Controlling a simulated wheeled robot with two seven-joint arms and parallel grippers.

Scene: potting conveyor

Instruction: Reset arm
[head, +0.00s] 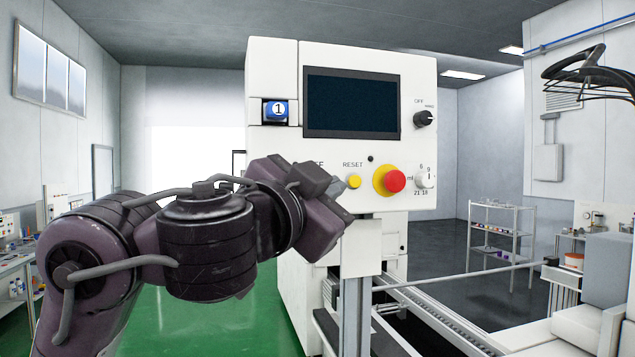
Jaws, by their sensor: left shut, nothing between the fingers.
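My left arm comes in from the left, and its dark gripper (322,195) is in front of the white control cabinet (272,62). The gripper is shut and empty. It is just left of the yellow button (354,182) under the RESET label and overlaps the panel's lower left part. Whether it touches the panel I cannot tell. The fingertips are hard to make out against the gripper body. My right gripper is not in view.
A red emergency button (395,181), a dark screen (351,103) and dials are on the cabinet. A conveyor rail (440,318) runs to the lower right. A wire shelf (503,232) stands behind. Green floor (190,318) is open at the lower left.

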